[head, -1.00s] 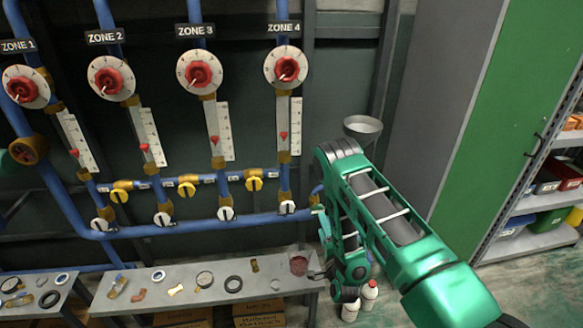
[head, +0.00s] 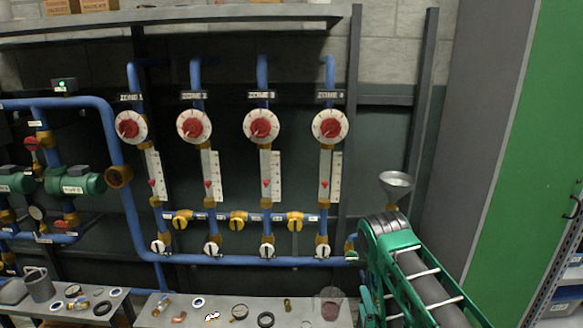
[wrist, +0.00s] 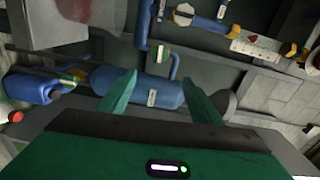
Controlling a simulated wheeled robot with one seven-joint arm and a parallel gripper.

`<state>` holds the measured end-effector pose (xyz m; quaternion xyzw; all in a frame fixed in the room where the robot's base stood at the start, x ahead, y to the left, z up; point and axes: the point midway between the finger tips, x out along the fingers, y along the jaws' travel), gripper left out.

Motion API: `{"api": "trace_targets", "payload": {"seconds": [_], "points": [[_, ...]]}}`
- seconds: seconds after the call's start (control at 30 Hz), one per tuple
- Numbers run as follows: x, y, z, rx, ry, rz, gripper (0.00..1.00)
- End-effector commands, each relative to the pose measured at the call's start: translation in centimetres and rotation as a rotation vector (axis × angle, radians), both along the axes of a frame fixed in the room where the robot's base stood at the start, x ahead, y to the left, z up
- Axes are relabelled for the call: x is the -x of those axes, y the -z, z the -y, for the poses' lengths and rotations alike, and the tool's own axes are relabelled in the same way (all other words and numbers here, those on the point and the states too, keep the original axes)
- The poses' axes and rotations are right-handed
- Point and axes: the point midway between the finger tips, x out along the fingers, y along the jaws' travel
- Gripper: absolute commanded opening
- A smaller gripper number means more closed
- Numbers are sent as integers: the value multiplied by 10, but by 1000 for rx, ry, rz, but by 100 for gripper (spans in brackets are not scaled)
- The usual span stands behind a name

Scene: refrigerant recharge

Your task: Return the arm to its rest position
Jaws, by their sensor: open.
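My green arm rises at the lower right of the head view, bent at an elbow below a grey funnel (head: 396,184). The gripper end is below the picture there. In the wrist view my gripper (wrist: 155,90) shows two green fingers spread wide apart with nothing held between them. Beyond the fingers lies a blue cylinder (wrist: 155,92) with a white label, apart from them as far as I can tell.
Blue pipes with several dials (head: 261,127) and yellow valves (head: 237,222) line the wall. A grey bench (head: 180,318) with small parts runs below. A tall green cabinet (head: 530,150) stands at right. A blue container (wrist: 35,86) shows in the wrist view.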

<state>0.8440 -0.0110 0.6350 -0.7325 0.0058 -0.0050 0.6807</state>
Motion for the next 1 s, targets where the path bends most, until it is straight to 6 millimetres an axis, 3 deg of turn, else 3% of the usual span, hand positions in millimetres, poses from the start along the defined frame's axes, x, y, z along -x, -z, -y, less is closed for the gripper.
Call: {"api": "trace_targets", "payload": {"seconds": [0.33,0.57,0.77,1.0], "points": [[-22,-19,-15,75,-49,-62,59],[-39,-38,-14,161,-85,-130,59],[-56,-69,-4,284,-126,-228,59],[-57,-114,28,478,-184,-398,59]]}}
